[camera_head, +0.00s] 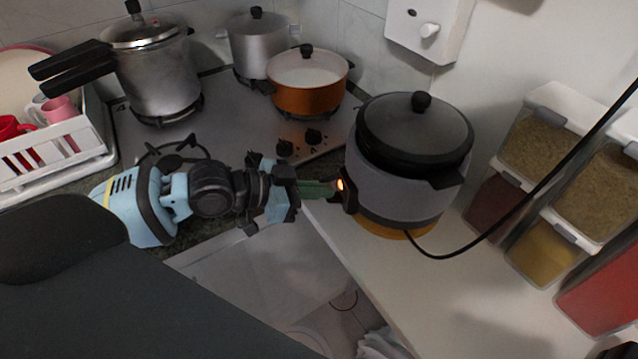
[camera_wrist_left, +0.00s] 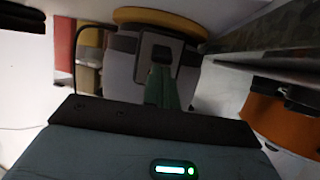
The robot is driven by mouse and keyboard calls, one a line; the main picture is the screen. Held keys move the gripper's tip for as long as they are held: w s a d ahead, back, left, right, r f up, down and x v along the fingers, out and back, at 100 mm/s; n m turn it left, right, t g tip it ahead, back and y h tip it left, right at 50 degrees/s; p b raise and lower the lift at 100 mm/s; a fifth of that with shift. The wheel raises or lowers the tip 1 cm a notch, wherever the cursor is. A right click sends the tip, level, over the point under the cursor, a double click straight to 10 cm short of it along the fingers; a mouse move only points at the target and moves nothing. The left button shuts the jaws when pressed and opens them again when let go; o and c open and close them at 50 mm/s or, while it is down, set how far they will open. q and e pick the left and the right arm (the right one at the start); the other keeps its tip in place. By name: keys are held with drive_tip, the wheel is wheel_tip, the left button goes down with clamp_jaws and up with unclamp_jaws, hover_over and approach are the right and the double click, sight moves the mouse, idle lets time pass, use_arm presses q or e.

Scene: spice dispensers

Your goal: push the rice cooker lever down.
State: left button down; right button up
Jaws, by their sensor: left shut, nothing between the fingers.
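The rice cooker (camera_head: 408,160) is grey with a dark lid and stands on the white counter right of the stove. Its dark control panel (camera_head: 348,192) faces my left gripper and has a lit orange light. My left gripper (camera_head: 330,189) is shut and empty, its green fingertips at the panel. The left wrist view shows the fingers (camera_wrist_left: 162,88) in front of the panel (camera_wrist_left: 160,47) on the cooker (camera_wrist_left: 122,62). The lever itself is too small and partly hidden to tell its position. I cannot tell whether the fingertips touch it. My right gripper is not in view.
A black cable (camera_head: 480,240) runs from the cooker over the counter (camera_head: 450,310). Spice dispensers (camera_head: 555,150) stand at the right. An orange pot (camera_head: 308,88), a grey pot (camera_head: 258,42) and a pressure cooker (camera_head: 158,72) sit on the stove. A dish rack (camera_head: 60,150) is at the left.

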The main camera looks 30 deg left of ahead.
use_arm(q)
drive_tip(key=shift+f, duration=0.1)
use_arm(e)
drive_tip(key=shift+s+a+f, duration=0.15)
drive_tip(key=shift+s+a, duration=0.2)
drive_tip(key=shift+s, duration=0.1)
use_arm(q)
drive_tip(key=shift+s+f, duration=0.1)
drive_tip(key=shift+f, duration=0.05)
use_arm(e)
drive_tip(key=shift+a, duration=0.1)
use_arm(q)
drive_tip(key=shift+a+f, duration=0.1)
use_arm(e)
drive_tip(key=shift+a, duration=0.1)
use_arm(q)
drive_tip(key=shift+s+a+f, duration=0.2)
drive_tip(key=shift+f, duration=0.2)
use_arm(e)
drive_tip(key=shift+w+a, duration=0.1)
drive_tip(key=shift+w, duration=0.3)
use_arm(q)
drive_tip(key=shift+r, duration=0.1)
